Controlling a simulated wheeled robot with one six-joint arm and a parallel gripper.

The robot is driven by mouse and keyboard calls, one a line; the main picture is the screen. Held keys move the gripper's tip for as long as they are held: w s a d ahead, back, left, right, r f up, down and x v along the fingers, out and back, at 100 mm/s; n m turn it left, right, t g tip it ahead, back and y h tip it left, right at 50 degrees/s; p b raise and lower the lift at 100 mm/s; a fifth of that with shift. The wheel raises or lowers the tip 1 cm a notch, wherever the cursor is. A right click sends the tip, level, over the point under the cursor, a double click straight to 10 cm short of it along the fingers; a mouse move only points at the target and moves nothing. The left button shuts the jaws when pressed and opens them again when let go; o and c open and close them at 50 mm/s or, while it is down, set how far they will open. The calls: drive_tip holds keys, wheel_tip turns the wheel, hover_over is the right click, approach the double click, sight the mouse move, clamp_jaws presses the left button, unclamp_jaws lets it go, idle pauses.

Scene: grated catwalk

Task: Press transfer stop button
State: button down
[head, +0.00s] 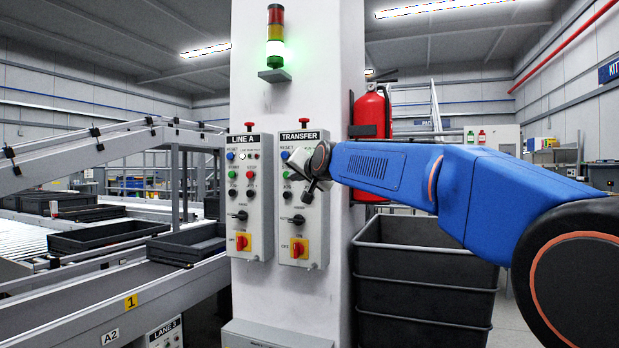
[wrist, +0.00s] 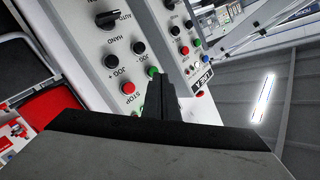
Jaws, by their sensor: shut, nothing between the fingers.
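The TRANSFER panel (head: 290,255) is a light grey box on the white column, with a black selector knob and a red-and-yellow switch low down. In the wrist view its red STOP button (wrist: 128,87) is in plain sight, beside a green button (wrist: 152,72). My gripper (wrist: 158,80) is shut and empty. In that view its fingertips overlap the edge of the green button, with the STOP button to their left. In the head view my gripper (head: 308,193) is before the panel's upper right and hides buttons there. I cannot tell whether it touches the panel.
The LINE A panel (head: 249,200) hangs close on the left. A fire extinguisher (head: 369,112) and stacked dark crates (head: 423,262) stand to the right, near my arm. A stack light (head: 275,35) glows green above. A conveyor with trays (head: 105,235) lies left.

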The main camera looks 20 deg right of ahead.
idle(0.3)
drive_tip(key=w+d, duration=0.5)
drive_tip(key=w, duration=0.2)
idle(0.4)
drive_tip(key=shift+d, duration=0.1)
idle(1.9)
drive_tip(key=shift+w+d, duration=0.25)
drive_tip(key=shift+w, duration=0.1)
drive_tip(key=shift+w+d, duration=0.45)
drive_tip(key=shift+w, duration=0.2)
idle(1.3)
idle(0.4)
drive_tip(key=shift+s+a, duration=0.7)
drive_tip(key=shift+s, duration=0.3)
drive_tip(key=shift+s+a, duration=0.75)
drive_tip(key=shift+s, duration=0.3)
drive_tip(key=shift+s+a, duration=0.75)
drive_tip(key=shift+s, duration=0.25)
